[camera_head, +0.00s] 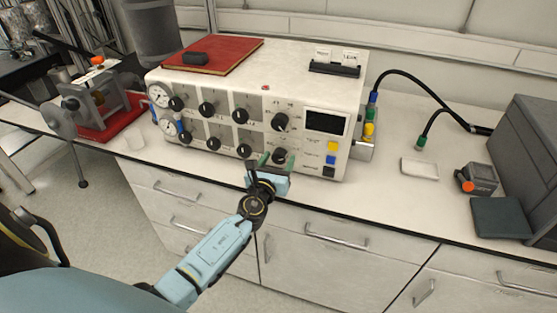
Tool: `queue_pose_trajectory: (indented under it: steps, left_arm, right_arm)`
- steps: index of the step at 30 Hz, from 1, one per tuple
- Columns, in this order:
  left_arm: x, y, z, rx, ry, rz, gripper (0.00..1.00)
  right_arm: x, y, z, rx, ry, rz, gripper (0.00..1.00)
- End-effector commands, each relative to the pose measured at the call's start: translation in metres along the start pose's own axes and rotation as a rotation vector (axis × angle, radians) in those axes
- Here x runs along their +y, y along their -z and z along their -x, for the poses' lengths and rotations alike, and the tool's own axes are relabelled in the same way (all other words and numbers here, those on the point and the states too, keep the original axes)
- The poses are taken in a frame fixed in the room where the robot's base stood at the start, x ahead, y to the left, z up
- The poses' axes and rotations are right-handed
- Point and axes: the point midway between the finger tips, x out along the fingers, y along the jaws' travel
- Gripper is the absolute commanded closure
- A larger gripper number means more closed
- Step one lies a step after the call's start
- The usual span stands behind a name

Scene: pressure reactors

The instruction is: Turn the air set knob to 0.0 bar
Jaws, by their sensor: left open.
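The white control unit (310,148) stands on the bench with two rows of black knobs on its front. My left gripper (277,160) is open in front of the lower right knob (279,156). Its green-tipped fingers appear on either side of that knob; I cannot tell whether they touch it. The upper right knob (280,122) is above, clear of the gripper. Two round gauges are at the unit's left end, an upper one (159,96) and a lower one (168,126). The labels and gauge readings are too small to read. My right gripper is not in view.
A dark display (325,122) and coloured buttons (332,147) sit right of the knobs. A red board (213,54) lies on top. A black cable (410,78) and an orange-and-grey device (477,179) are to the right. Drawers (315,255) front the bench below.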

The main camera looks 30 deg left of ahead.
Motion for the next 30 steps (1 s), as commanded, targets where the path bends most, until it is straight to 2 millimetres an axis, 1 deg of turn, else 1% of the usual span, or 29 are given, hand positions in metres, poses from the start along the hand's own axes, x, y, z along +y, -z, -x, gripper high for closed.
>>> queue_pose_trajectory:
  steps: [1,4,12,14,21,23,30]
  left_arm:
    - [0.0003,0.0006,-0.0042,0.0,0.0,0.0,0.41]
    - [0.0002,-0.0002,-0.0084,0.0,0.0,0.001,0.41]
    - [0.0003,-0.0001,-0.0091,0.001,0.0,0.001,0.41]
    - [0.0003,-0.0001,-0.0091,0.001,0.0,0.001,0.47]
    - [0.0003,-0.0001,-0.0089,0.0,0.0,0.001,0.79]
    - [0.0004,-0.0001,-0.0089,0.001,0.0,0.001,0.85]
    - [0.0003,0.0002,-0.0088,0.0,0.0,0.022,0.85]
  right_arm:
    - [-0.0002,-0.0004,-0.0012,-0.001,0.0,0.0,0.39]
    - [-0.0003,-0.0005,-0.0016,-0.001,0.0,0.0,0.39]
    - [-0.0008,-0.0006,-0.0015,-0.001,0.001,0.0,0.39]
    - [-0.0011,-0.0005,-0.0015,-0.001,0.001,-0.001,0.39]
    - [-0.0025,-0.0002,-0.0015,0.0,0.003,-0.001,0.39]
    - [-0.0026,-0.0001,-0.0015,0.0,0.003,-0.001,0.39]
    - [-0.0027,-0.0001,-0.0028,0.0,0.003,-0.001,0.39]
